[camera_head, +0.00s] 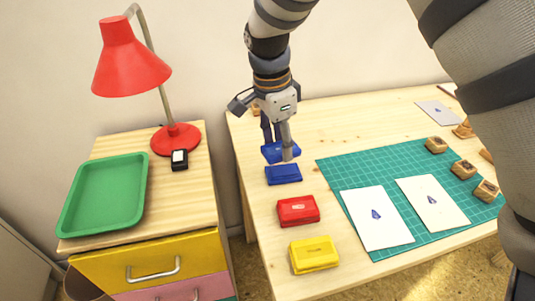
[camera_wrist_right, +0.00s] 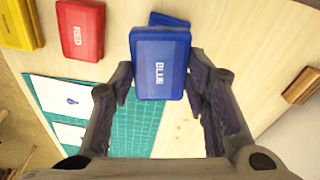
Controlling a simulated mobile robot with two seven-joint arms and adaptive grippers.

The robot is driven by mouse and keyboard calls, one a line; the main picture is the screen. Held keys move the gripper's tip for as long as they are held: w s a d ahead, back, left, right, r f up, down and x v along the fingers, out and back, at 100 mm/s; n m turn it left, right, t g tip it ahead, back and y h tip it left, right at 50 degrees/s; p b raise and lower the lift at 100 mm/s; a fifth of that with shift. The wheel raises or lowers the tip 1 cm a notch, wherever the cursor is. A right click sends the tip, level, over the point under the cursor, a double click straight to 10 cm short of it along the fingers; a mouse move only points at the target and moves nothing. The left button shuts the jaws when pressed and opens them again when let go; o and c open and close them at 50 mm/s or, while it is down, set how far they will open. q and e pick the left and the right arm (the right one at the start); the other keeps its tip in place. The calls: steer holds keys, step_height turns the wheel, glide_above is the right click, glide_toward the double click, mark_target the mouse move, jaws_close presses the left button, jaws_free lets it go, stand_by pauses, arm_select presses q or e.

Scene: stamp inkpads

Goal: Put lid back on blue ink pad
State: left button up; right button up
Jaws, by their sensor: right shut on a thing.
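My right gripper (camera_head: 281,146) is shut on the blue lid (camera_head: 270,152), just behind and above the blue ink pad (camera_head: 284,175). In the right wrist view the lid (camera_wrist_right: 160,62), marked BLUE, sits between the fingertips of the gripper (camera_wrist_right: 160,85). The lid partly hides the blue pad (camera_wrist_right: 168,19), of which only the far edge shows there. The lid is offset from the pad in both views; whether they touch is not clear. My left gripper is not in view.
A red pad (camera_head: 298,210) and a yellow pad (camera_head: 314,254) lie in front of the blue one. A green cutting mat (camera_head: 375,165) with paper cards and wooden stamps (camera_head: 463,169) lies to the right. A side cabinet holds a green tray (camera_head: 105,195) and red lamp (camera_head: 131,60).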

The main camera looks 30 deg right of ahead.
mark_target(284, 170)
steer(key=m, duration=0.1)
steer(key=d+m, duration=0.1)
steer(key=m, duration=0.1)
steer(key=shift+w+d+r, duration=0.1)
steer(key=shift+w+d, duration=0.05)
steer(key=shift+w, duration=0.1)
steer(key=shift+f, duration=2.8)
steer(key=shift+f, duration=0.6)
stand_by(0.4)
steer(key=o, duration=1.3)
